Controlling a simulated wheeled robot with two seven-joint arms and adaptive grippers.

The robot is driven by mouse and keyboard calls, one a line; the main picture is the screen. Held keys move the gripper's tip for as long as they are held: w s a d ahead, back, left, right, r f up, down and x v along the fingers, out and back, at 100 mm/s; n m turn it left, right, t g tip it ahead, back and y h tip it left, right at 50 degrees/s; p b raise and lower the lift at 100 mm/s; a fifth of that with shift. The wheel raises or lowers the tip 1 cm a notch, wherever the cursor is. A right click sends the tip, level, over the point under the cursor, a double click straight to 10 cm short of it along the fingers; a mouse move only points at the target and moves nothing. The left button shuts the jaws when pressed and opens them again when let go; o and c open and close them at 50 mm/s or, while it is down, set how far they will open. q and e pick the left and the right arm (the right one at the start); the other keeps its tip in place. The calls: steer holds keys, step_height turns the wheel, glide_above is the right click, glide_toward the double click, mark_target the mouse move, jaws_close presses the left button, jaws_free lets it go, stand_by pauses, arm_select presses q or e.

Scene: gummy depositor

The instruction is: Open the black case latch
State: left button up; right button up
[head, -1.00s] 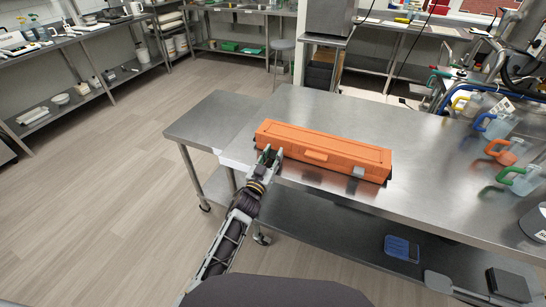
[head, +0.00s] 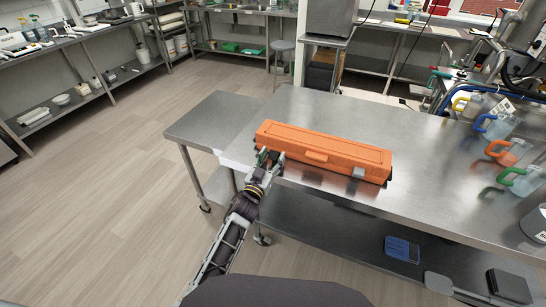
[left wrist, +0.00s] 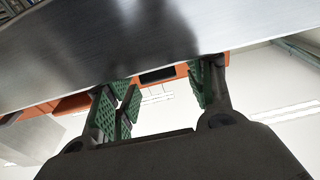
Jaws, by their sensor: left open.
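A long orange case (head: 323,149) lies closed on the steel table, and its front side shows in the left wrist view (left wrist: 75,102). A black latch (left wrist: 158,75) on the case shows in the left wrist view, between my left gripper's fingers. My left gripper (head: 268,158) is at the left end of the case's front side. In the left wrist view the gripper (left wrist: 164,88) has its green-padded fingers apart, with nothing held. In the head view the gripper hides that latch. I cannot tell whether the fingers touch the case. My right gripper is out of view.
The steel table (head: 425,160) has bare room right of the case. Jugs with blue (head: 492,124), orange (head: 505,150) and green (head: 519,178) handles stand at its right side. A lower side table (head: 212,121) adjoins on the left.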

arm_select(q)
steer(key=v, duration=1.1)
stand_by(0.3)
steer(key=shift+w, duration=0.1)
